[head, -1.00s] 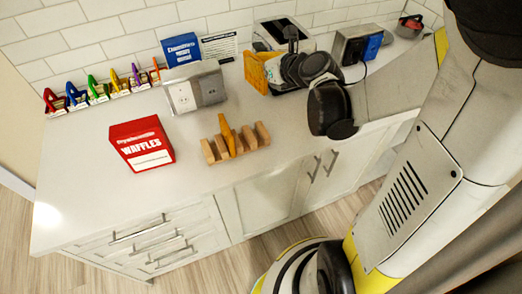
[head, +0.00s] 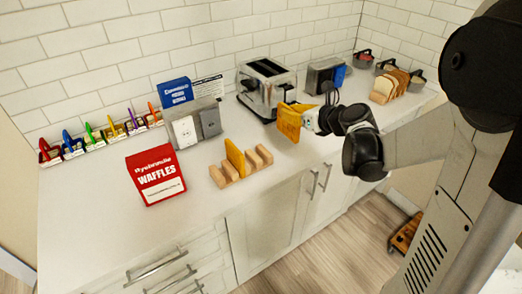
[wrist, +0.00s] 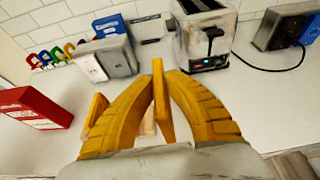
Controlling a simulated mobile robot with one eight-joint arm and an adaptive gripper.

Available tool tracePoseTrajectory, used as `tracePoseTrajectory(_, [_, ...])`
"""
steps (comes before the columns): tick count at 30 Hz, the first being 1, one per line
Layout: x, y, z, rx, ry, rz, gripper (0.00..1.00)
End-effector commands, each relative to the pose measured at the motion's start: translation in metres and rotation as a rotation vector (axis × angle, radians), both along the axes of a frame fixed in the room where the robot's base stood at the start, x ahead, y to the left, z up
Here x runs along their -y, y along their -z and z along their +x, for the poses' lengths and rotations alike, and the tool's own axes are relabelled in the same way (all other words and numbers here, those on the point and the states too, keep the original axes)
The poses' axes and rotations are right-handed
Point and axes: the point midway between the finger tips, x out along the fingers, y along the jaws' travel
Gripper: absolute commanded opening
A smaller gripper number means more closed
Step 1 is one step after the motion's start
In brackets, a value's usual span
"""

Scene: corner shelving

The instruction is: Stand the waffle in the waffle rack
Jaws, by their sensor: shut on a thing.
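The light wooden waffle rack (head: 232,176) stands on the counter with upright slats. One waffle (head: 235,157) stands in it, and this waffle also shows in the wrist view (wrist: 97,112) left of my fingers. My gripper (head: 300,113) is to the right of the rack and a little behind it, above the counter. It is shut on a second golden waffle (head: 288,123). In the wrist view this held waffle (wrist: 161,98) shows edge-on and upright between the yellow fingers of my gripper (wrist: 163,88). The fingers hide most of the rack there.
A red waffle box (head: 156,178) stands left of the rack. A chrome toaster (head: 266,88) is behind my gripper. An outlet box (head: 195,125), a blue box (head: 174,92) and colored clips (head: 95,135) line the wall. A bread rack (head: 391,88) is farther right.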

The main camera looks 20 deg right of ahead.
Motion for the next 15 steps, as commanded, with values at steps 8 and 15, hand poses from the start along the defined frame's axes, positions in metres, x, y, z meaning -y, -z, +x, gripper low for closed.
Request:
tracePoseTrajectory(8, [-0.069,0.045,0.015,0.001,-0.006,-0.002,0.0])
tracePoseTrajectory(15, [-0.091,0.058,0.021,0.0,-0.001,-0.001,0.0])
